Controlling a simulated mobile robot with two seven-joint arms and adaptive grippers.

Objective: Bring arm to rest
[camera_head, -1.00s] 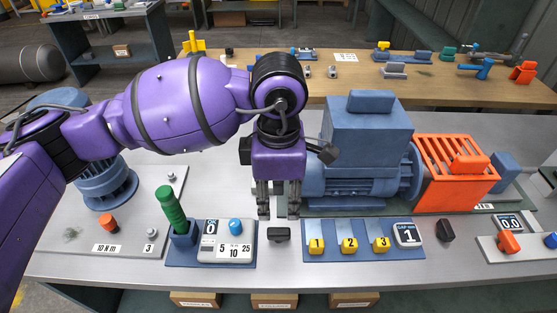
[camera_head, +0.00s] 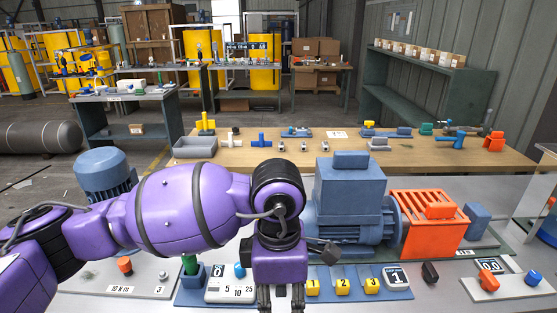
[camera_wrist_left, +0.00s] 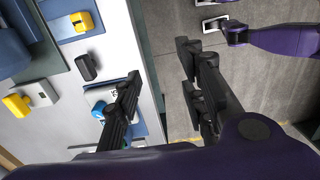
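My left arm (camera_head: 185,208), purple with black bands, reaches in from the left over the front bench. Its gripper (camera_head: 281,300) points down at the bottom edge of the head view, near the bench front; the fingertips are cut off there. In the left wrist view the two black fingers (camera_wrist_left: 162,85) stand apart with nothing between them, one over the bench edge and one over the floor. A purple part with a dark end, which looks like my right gripper (camera_wrist_left: 225,28), shows at the upper right there; its finger opening is unclear. My right arm is outside the head view.
The front bench holds a blue motor (camera_head: 350,200), an orange guard (camera_head: 430,222), yellow numbered blocks (camera_head: 342,286), a dial panel (camera_head: 230,283) and a green handle (camera_head: 190,264). A wooden table (camera_head: 300,153) stands behind. Grey floor (camera_wrist_left: 170,45) lies beyond the bench edge.

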